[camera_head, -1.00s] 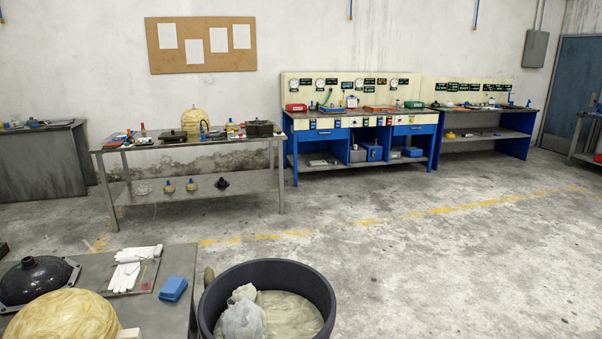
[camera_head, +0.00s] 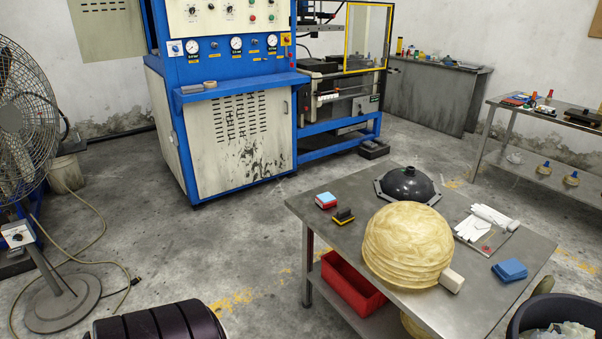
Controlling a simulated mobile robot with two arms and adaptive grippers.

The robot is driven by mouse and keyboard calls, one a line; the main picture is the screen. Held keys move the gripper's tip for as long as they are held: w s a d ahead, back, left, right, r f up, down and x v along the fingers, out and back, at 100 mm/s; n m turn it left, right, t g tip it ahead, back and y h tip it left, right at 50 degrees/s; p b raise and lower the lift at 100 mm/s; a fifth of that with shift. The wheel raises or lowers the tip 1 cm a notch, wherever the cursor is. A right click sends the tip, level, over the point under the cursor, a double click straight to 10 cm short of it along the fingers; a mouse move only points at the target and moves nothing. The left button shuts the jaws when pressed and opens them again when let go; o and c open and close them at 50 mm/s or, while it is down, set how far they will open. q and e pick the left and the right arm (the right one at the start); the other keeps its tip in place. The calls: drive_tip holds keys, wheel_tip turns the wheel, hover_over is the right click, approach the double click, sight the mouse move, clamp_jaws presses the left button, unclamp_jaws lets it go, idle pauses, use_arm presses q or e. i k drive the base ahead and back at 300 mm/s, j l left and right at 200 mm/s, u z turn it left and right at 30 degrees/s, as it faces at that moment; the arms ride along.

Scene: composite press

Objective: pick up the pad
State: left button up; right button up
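The metal table (camera_head: 318,229) stands at the lower right. Near its left corner lie a small blue-and-red block (camera_head: 326,201) and, next to it, a dark pad-like piece with a yellow base (camera_head: 344,217). A blue block (camera_head: 509,270) lies near the right edge. I cannot tell for certain which of these is the pad. All of them rest on the tabletop. Neither of my grippers is in view.
A large yellowish dome (camera_head: 405,245), a white block (camera_head: 452,280), a black dome (camera_head: 408,187) and white gloves (camera_head: 475,226) share the table. A red crate (camera_head: 347,285) sits below. A fan (camera_head: 30,130) stands left, a blue press (camera_head: 235,110) behind, with floor between.

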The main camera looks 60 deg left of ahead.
sight(344, 216)
drive_tip(key=u, duration=1.5)
